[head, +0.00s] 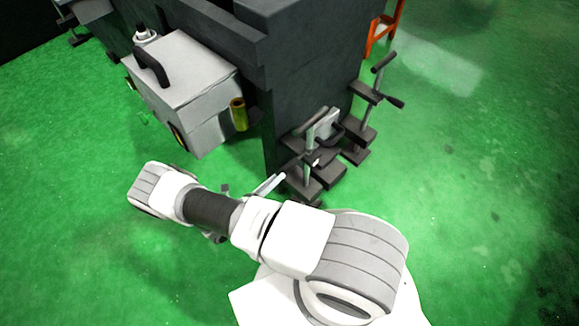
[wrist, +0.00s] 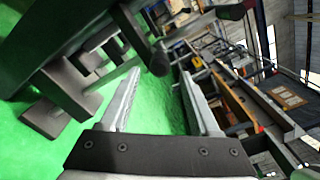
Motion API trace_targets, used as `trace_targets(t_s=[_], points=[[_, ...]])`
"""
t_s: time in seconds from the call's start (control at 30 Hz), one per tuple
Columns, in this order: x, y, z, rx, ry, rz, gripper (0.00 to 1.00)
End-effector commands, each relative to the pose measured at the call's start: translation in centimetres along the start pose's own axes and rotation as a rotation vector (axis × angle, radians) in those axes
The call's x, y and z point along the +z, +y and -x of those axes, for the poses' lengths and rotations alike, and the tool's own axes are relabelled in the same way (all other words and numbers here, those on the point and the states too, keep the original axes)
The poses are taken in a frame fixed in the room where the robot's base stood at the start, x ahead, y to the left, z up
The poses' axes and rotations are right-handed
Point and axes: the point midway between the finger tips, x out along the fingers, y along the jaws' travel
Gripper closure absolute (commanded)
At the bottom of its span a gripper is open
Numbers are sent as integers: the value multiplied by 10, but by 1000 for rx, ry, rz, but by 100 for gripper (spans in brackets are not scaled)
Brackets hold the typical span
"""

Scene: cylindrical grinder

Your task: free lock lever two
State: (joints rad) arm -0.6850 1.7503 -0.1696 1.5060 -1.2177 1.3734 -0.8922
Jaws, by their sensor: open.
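Two dark clamp-like lock fittings stand at the machine's corner in the head view: a nearer one (head: 309,160) and a farther one (head: 376,92) with a grey upright post and dark cross handle. No mark shows which is lever two. My gripper (head: 272,183) is open, its pale fingers pointing toward the nearer fitting from the left. In the wrist view my gripper (wrist: 160,72) has its two fingers apart. Nothing is visibly held.
The dark machine body (head: 310,70) rises behind the fittings. A grey box with a black handle (head: 188,82) and a yellow cylinder (head: 238,114) project from its left side. An orange frame (head: 380,30) stands at the back. The green floor (head: 480,190) is clear at right.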

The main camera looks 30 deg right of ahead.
Motion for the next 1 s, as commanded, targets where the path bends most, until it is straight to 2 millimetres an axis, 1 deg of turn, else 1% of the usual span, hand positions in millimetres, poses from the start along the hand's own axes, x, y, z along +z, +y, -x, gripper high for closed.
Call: trace_targets(t_s=[0.03,0.1,0.2,0.33,0.5,0.77,0.8,0.87,1.0], points=[[-1,0,-12,-3,1,0,37],[-1,0,-27,-3,2,-1,37],[-1,0,-45,-3,2,-1,37],[0,0,-62,-2,1,-1,37],[0,0,-72,0,1,-1,37],[0,0,-73,0,0,-1,37],[0,0,-73,0,0,-1,41],[0,0,-73,0,0,-1,52],[0,0,-73,0,0,-1,77]])
